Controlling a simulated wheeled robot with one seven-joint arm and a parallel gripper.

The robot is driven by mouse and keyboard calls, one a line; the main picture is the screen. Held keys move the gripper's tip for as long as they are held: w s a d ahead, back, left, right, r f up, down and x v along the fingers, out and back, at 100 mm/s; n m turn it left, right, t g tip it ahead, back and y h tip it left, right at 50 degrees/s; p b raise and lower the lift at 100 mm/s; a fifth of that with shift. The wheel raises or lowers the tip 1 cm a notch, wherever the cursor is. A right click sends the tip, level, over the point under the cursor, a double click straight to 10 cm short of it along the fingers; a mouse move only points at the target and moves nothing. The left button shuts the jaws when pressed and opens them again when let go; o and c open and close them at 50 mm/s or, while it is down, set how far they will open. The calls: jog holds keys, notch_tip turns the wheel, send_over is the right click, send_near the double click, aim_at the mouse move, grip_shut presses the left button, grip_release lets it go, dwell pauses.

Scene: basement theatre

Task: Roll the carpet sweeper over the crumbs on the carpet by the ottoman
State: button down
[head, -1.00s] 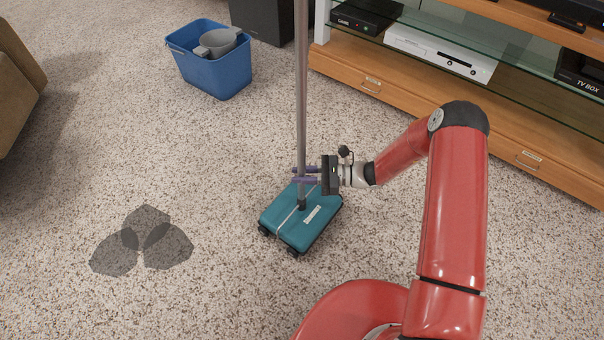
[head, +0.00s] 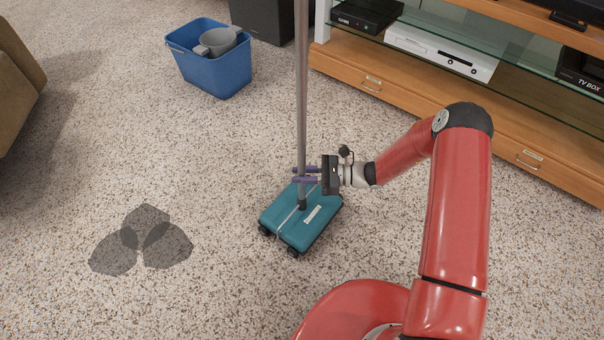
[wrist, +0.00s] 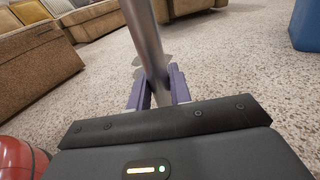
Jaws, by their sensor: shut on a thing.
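The carpet sweeper (head: 311,226) has a teal head flat on the carpet and a grey pole handle (head: 301,90) standing upright out of it. My gripper (head: 302,175) is shut on the handle a little above the head. In the wrist view the handle (wrist: 144,40) stands between the two purple fingers of my gripper (wrist: 159,88). Dark grey overlapping patches (head: 141,240) lie on the carpet to the left of the sweeper, apart from it. I cannot make out separate crumbs. A brown padded block, perhaps the ottoman, shows in the wrist view (wrist: 38,70).
A blue bin (head: 213,70) with a grey object in it stands at the back left. A wooden media stand (head: 440,98) with glass shelves runs along the right. Brown furniture (head: 15,88) is at the left edge. The carpet between sweeper and patches is clear.

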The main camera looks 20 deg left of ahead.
jog(key=shift+a, duration=0.1)
dwell(0.3)
jog(key=shift+w+a+f+b, duration=0.1)
jog(key=shift+w+a+b, duration=0.25)
jog(key=shift+a, duration=0.4)
jog(key=shift+w+a+f+b, duration=0.1)
jog(key=shift+w+a+b, duration=0.2)
jog(key=shift+a, duration=0.4)
jog(key=shift+w+a+b, duration=0.3)
jog(key=shift+a+b, duration=0.05)
jog(key=shift+a, duration=0.4)
jog(key=a, duration=0.1)
jog(key=w+a+b, duration=0.1)
jog(key=a, duration=0.1)
jog(key=w+a+r, duration=0.1)
jog(key=shift+a, duration=0.35)
